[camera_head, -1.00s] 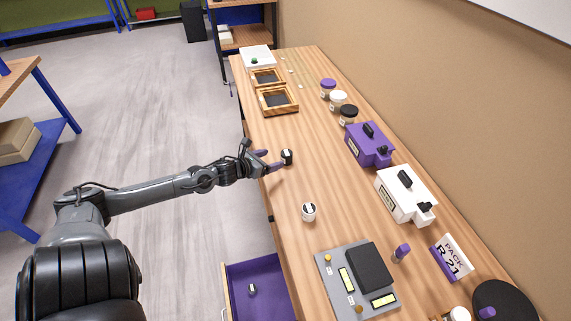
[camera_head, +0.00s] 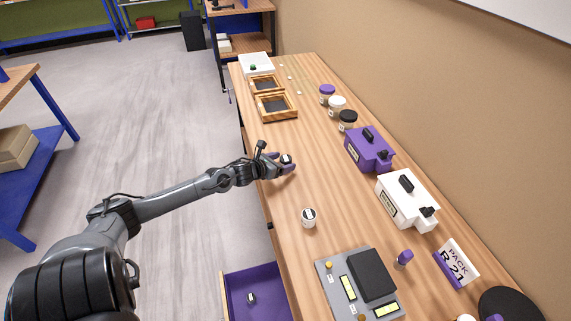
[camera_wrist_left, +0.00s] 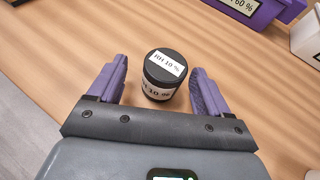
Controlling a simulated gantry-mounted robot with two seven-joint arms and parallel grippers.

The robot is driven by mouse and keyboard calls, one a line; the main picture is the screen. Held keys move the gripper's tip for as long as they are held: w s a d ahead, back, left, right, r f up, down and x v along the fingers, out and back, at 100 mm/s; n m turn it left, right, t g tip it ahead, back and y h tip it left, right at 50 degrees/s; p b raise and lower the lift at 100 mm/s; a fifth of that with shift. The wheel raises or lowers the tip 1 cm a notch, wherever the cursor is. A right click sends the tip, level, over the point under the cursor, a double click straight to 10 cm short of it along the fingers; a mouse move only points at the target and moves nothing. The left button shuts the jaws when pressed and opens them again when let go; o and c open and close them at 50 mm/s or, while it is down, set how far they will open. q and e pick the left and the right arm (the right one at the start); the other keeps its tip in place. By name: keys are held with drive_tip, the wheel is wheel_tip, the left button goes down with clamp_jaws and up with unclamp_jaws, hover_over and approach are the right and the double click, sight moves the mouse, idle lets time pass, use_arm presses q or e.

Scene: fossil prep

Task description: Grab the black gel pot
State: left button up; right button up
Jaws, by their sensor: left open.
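The black gel pot (camera_head: 286,159) is a small upright pot with a black lid and a white label. It stands on the wooden bench near its left edge. In the left wrist view the pot (camera_wrist_left: 163,75) shows a label reading RH 10 %. My left gripper (camera_head: 281,163) is open, its purple fingers on either side of the pot. In the left wrist view the gripper (camera_wrist_left: 159,68) shows a gap between each finger and the pot. My right gripper is not in view.
A white-labelled pot (camera_head: 309,217) stands nearer on the bench (camera_head: 275,200); another pot (camera_head: 251,298) lies in the open purple drawer (camera_head: 262,279). Purple (camera_head: 368,151) and white (camera_head: 405,200) boxes and lidded jars line the wall side. Wooden frames (camera_head: 276,107) lie beyond.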

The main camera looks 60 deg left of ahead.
sight(289, 160)
use_arm(q)
drive_tip(key=shift+d+b+x, duration=0.2)
drive_tip(key=shift+b+x, duration=0.1)
drive_tip(key=shift+x, duration=1.65)
drive_tip(key=shift+c, duration=0.4)
drive_tip(key=shift+r, duration=0.1)
drive_tip(key=c, duration=0.9)
drive_tip(key=shift+c, duration=0.4)
drive_tip(key=shift+r, duration=0.1)
